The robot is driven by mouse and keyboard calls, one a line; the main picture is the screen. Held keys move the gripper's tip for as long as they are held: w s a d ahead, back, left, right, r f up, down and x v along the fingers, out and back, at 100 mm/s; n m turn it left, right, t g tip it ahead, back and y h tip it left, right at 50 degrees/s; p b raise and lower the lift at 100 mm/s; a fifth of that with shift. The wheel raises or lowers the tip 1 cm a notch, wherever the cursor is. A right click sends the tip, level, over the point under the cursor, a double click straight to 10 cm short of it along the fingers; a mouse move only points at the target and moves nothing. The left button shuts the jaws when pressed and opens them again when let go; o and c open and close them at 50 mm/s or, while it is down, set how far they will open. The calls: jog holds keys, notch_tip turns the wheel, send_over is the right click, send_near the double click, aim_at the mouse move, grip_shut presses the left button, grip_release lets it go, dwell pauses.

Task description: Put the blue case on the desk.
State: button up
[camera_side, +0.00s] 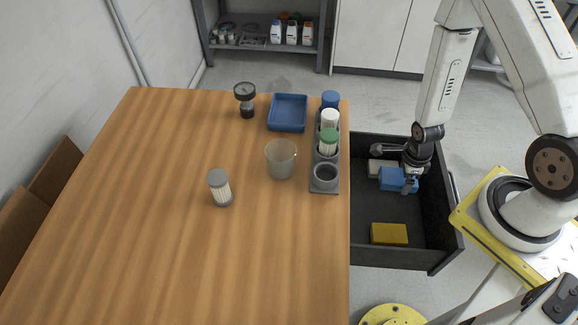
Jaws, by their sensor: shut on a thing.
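The blue case (394,180) is a small blue box in the open dark drawer at the right of the desk. My gripper (409,186) reaches down into the drawer and is shut on the blue case. The fingers hide part of its right end, and I cannot tell whether it still touches the drawer floor. The desk (150,230) is a wooden table with a wide bare top left of the drawer.
The drawer (440,250) also holds a yellow box (389,233) and a pale box (380,168). Along the desk's right edge stands a grey rack (325,187) with several containers.

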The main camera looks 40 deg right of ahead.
notch_tip(320, 180, up, 22)
jog(key=w+a+n, duration=0.4)
jog(key=a+n, duration=0.1)
jog(key=a, duration=0.4)
jog(key=w+a+n, duration=0.4)
jog(key=a+n, duration=0.1)
jog(key=a, duration=0.4)
jog(key=s+a+n, duration=0.2)
jog(key=a+n, duration=0.2)
jog(key=a, duration=0.5)
jog(key=s+a+n, duration=0.3)
jog(key=a+n, duration=0.1)
jog(key=a, duration=0.5)
jog(key=shift+w+a+f, duration=0.1)
jog(key=shift+a+f, duration=0.1)
jog(key=shift+f, duration=1.1)
jog(key=shift+a+f, duration=0.15)
jog(key=shift+f, duration=1.15)
send_over(289, 241)
jog(key=shift+f, duration=2.2)
